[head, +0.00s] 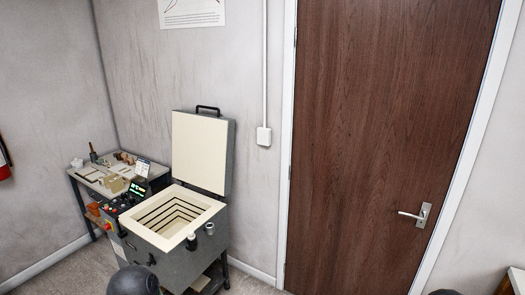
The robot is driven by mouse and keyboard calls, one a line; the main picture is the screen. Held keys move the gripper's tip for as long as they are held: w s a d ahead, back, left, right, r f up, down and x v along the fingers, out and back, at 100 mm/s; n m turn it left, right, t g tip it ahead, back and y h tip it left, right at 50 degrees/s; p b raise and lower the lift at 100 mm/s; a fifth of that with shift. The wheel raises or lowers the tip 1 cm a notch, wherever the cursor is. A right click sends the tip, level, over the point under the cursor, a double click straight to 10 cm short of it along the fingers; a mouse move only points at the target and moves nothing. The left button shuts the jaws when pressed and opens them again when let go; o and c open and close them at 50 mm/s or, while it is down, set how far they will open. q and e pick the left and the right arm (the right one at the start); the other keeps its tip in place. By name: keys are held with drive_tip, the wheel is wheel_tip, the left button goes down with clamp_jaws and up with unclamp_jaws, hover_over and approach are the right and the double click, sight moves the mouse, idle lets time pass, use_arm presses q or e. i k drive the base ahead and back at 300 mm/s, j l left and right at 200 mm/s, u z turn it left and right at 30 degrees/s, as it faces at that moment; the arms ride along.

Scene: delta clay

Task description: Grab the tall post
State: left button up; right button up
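No tall post can be clearly made out in the head view. Several small pale and brown pieces (115,184) lie on the small side table (88,184) at the left, too small to tell apart. A dark upright holder (93,156) with something thin in it stands at that table's back. The square kiln (175,262) stands beside the table with its lid (201,152) raised. Its stepped pale chamber (172,216) looks empty, though its floor is partly hidden. Neither of my grippers is in view.
A control box (130,200) with a lit display sits at the kiln's left. A closed brown door (385,140) is at the right. A table corner (516,280) shows at the lower right. Some bare floor (60,274) lies at the lower left.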

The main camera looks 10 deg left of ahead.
sight(116, 185)
drive_tip(key=i+j+z, duration=0.1)
drive_tip(key=j+z, duration=0.65)
drive_tip(key=j, duration=0.95)
drive_tip(key=j+z, duration=0.15)
drive_tip(key=j, duration=1.8)
drive_tip(key=k+j+z, duration=0.1)
drive_tip(key=j, duration=1.85)
drive_tip(key=j+z, duration=0.4)
drive_tip(key=j, duration=2.4)
